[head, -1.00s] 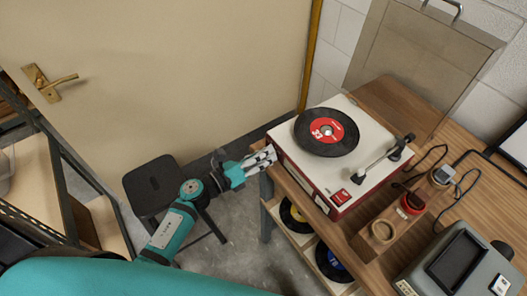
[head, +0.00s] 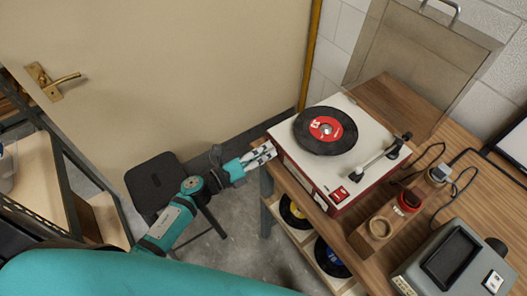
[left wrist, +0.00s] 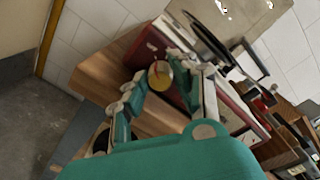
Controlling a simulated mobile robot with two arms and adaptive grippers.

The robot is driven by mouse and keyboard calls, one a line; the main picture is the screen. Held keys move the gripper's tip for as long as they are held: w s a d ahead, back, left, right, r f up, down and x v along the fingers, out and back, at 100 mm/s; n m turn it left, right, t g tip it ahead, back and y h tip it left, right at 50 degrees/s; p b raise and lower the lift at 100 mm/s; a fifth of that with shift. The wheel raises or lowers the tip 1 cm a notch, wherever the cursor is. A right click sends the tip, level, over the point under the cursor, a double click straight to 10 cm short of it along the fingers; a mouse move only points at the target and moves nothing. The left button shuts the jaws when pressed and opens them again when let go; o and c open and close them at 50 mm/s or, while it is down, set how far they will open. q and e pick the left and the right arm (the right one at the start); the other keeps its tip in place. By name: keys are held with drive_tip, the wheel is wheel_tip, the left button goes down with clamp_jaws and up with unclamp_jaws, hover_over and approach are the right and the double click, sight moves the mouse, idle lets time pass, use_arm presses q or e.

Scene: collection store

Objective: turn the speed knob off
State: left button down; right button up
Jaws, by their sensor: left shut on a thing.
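The record player (head: 369,181) is a white-topped, dark red box on the wooden bench, with a black record (head: 325,131) on it. In the left wrist view, the speed knob (left wrist: 160,75) is a round brass-coloured knob with a red mark, on the box's red side (left wrist: 150,46). My left gripper (head: 272,153) reaches the left side of the player. In the left wrist view its fingers stand on both sides of the knob and are shut on it. The knob is hidden in the head view. My right gripper is not in view.
A wooden block with round holders (head: 380,228) and a grey device (head: 452,262) stand right of the player. Records fill the shelf (head: 330,259) below. A black stool (head: 155,181) stands near my left arm, before a closed door (head: 170,70).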

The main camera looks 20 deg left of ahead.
use_arm(q)
drive_tip(key=c, duration=1.1)
unclamp_jaws()
drive_tip(key=shift+o, duration=0.2)
